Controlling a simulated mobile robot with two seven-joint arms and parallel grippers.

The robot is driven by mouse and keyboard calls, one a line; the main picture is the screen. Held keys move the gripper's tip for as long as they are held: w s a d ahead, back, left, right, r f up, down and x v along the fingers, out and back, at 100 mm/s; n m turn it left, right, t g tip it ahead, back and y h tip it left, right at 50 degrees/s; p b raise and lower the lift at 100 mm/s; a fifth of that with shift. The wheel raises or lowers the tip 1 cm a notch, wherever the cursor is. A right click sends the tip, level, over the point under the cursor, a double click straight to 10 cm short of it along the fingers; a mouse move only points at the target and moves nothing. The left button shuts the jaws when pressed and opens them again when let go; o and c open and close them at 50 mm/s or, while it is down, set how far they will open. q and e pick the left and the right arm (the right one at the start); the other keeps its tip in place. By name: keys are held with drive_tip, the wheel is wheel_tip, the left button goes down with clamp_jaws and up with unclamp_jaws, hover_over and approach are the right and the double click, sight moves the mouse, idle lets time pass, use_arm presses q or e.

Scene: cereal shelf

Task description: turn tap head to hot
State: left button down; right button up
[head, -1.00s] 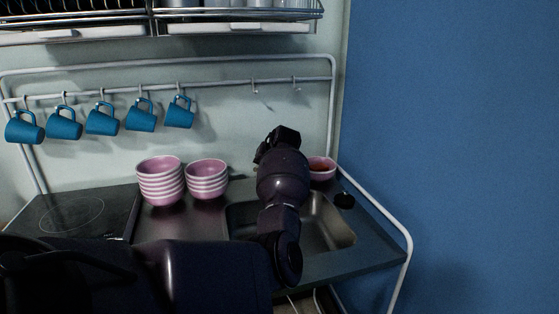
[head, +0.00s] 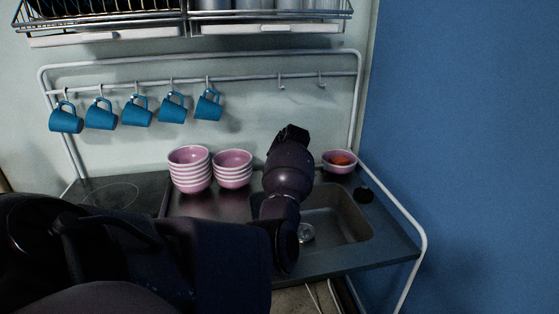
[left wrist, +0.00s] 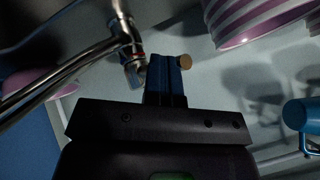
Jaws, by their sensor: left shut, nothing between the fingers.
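The chrome tap (left wrist: 122,30) shows at the upper left of the left wrist view, with a small red mark near the end of its body. My left gripper (left wrist: 167,62) is shut and empty, its dark blue fingers just right of that end. I cannot tell whether they touch it. In the head view my left arm reaches over the sink (head: 345,222) and hides the tap and my fingers. My right gripper is in neither view.
Pink striped bowls (head: 190,171) stand in two stacks left of the arm. A pink bowl (head: 339,162) with something orange sits behind the sink. Blue mugs (head: 136,112) hang from the rail. A white side rail (head: 410,222) borders the counter's right edge.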

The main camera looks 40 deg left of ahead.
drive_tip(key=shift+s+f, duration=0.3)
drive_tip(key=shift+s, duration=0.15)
